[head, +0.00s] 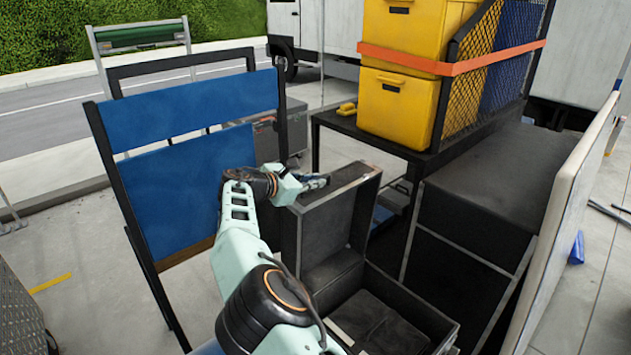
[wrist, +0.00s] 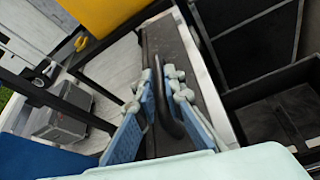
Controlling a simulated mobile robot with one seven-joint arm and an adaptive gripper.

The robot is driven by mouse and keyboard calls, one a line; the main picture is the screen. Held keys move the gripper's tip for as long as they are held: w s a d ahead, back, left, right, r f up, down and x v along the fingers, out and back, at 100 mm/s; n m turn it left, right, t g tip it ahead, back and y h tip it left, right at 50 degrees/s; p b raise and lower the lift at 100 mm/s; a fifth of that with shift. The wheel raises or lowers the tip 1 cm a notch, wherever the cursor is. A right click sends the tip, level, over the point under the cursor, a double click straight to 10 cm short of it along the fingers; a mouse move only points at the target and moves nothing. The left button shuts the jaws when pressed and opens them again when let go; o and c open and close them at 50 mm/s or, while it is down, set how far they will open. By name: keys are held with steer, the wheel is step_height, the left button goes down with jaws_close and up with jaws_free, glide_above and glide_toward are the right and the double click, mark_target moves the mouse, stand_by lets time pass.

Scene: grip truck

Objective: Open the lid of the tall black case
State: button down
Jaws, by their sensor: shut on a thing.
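The tall black case stands open in the head view, its lid (head: 335,215) raised roughly upright and its base (head: 436,318) below, with dark inserts inside. My gripper (head: 318,181) is at the lid's top edge. In the wrist view, my gripper's blue fingers (wrist: 160,78) are on both sides of the lid's curved black handle (wrist: 168,112), shut on it. The lid's edge (wrist: 205,75) has a pale metal trim. The case's open inside (wrist: 275,115) shows at the right of the wrist view. The lid's outer face is mostly hidden in the head view.
A blue-panelled frame (head: 185,185) stands close left of my arm. Yellow crates (head: 398,105) with an orange strap sit on a black table (head: 365,135) behind the lid. A large black box (head: 500,205) and a pale upright panel (head: 570,220) stand at right.

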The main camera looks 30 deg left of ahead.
steer(key=c, duration=2.3)
jaws_free()
steer(key=shift+f, duration=0.15)
steer(key=v, duration=1.2)
